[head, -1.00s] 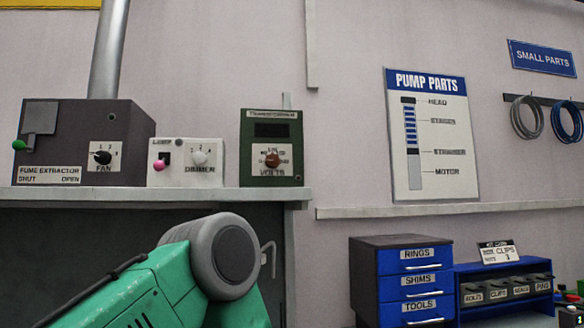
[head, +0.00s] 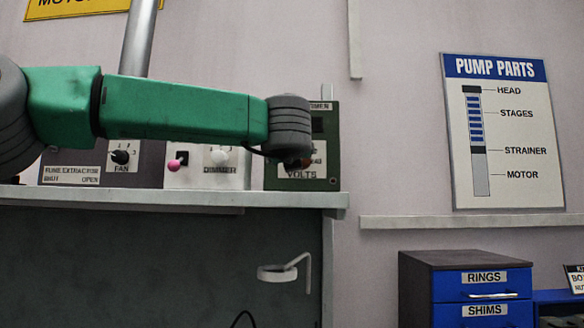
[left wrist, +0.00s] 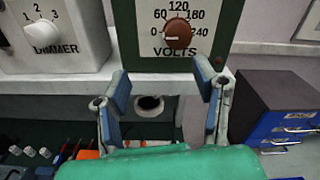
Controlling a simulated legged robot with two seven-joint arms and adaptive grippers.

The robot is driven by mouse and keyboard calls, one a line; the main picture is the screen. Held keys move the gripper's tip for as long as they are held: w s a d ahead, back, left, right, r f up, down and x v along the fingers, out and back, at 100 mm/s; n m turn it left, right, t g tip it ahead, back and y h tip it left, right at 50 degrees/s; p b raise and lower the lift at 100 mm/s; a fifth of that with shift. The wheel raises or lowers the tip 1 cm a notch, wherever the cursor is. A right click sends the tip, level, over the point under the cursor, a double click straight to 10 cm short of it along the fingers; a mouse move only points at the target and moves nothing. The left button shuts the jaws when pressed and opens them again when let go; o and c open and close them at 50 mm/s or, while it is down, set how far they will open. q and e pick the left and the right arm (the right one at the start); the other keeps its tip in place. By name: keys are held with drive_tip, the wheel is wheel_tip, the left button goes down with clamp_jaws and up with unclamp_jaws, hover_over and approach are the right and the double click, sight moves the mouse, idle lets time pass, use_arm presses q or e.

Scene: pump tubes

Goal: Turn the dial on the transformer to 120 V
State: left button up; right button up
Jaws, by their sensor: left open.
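The transformer (head: 329,150) is a dark green box on the shelf, largely covered by my left arm in the head view. In the left wrist view, its brown round dial (left wrist: 178,35) sits on a white VOLTS plate marked 0, 60, 120, 180 and 240. A pale mark on the dial points left, close to the 0. My left gripper (left wrist: 163,82) is open and empty, its two fingers spread below the dial and apart from it. In the head view the fingers are hidden behind my wrist. My right gripper is not in view.
The white dimmer box (left wrist: 60,40) stands to the left of the transformer, with a white knob (head: 219,157) and pink-tipped switch (head: 176,163). The fume extractor (head: 150,165) is further left. The shelf edge (head: 100,197) runs below; blue drawers (head: 483,284) stand lower right.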

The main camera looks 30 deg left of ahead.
sight(303, 160)
use_arm(q)
drive_tip(key=w+d+r+p, duration=0.1)
drive_tip(key=w+p, duration=0.2)
drive_tip(key=w, duration=0.5)
drive_tip(key=a, duration=0.1)
drive_tip(key=w+a, duration=0.1)
drive_tip(key=a, duration=0.3)
drive_tip(key=shift+w+a+f, duration=0.25)
drive_tip(key=shift+w, duration=0.1)
drive_tip(key=shift+w+a+f, duration=0.15)
drive_tip(key=shift+w, duration=0.05)
drive_tip(key=shift+d, duration=0.5)
drive_tip(key=shift+c, duration=0.4)
drive_tip(key=shift+d+r, duration=0.2)
drive_tip(key=shift+d, duration=0.5)
drive_tip(key=c, duration=1.1)
drive_tip(key=shift+o, duration=0.2)
drive_tip(key=shift+a, duration=0.2)
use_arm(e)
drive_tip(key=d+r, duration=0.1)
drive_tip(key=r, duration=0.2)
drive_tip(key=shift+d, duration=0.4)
